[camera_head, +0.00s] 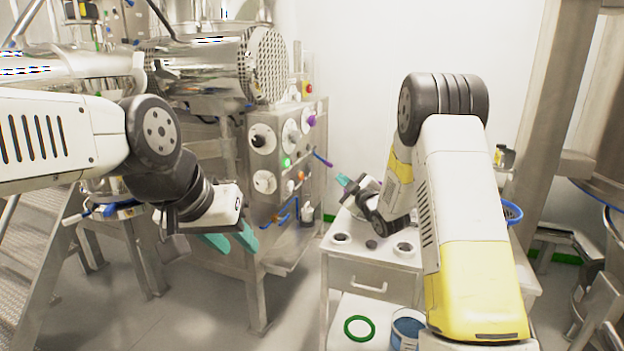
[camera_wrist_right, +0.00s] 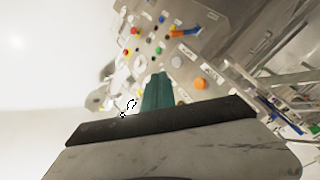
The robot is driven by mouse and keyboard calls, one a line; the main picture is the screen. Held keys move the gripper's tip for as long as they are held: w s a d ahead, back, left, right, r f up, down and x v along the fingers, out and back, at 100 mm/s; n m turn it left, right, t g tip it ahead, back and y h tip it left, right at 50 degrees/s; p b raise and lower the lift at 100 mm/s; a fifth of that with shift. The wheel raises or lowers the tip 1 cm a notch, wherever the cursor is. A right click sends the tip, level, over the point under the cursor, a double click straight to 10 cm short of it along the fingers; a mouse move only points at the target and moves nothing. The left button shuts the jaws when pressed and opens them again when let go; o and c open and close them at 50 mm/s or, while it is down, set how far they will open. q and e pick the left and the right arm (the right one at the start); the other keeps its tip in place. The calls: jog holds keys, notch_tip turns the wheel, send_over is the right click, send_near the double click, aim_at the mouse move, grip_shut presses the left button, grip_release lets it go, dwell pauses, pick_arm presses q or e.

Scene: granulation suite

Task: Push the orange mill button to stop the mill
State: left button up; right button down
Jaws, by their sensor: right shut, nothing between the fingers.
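The steel control panel (camera_head: 291,150) stands left of centre in the head view, with knobs, dials and coloured buttons. A small orange button (camera_head: 300,175) shows on it, near a green one (camera_head: 286,162). In the right wrist view a larger orange button (camera_wrist_right: 200,83) shows right of the teal fingertips. I cannot tell which orange button is the mill's. My right gripper (camera_head: 344,181) is shut and empty, to the right of the panel and apart from it; its fingers (camera_wrist_right: 157,91) point toward the panel. My left gripper (camera_head: 230,242) is open and empty, low in front of the cabinet.
A purple-ended rod (camera_head: 323,159) and blue handles (camera_head: 282,219) stick out from the panel. A white drawer cabinet (camera_head: 370,272) stands below my right arm, with a green ring (camera_head: 359,328) and a blue container (camera_head: 408,328) in front. Metal steps (camera_head: 35,235) are at left.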

aim_at(301, 176)
jog(key=shift+s+a+f+n+y, duration=0.1)
jog(key=shift+a+f+n+y, duration=0.15)
jog(key=shift+f+n+y, duration=0.25)
jog(key=shift+a, duration=0.1)
jog(key=w+a, duration=0.2)
jog(key=a, duration=0.6)
jog(key=shift+w, duration=0.4)
jog(key=shift+a, duration=0.15)
dwell(1.6)
jog(key=shift+w+a, duration=0.15)
jog(key=shift+a, duration=0.2)
jog(key=shift+w+a, duration=0.15)
jog(key=shift+a, duration=0.3)
dwell(0.8)
jog(key=shift+d, duration=0.1)
jog(key=shift+s+d, duration=0.3)
jog(key=shift+d, duration=0.45)
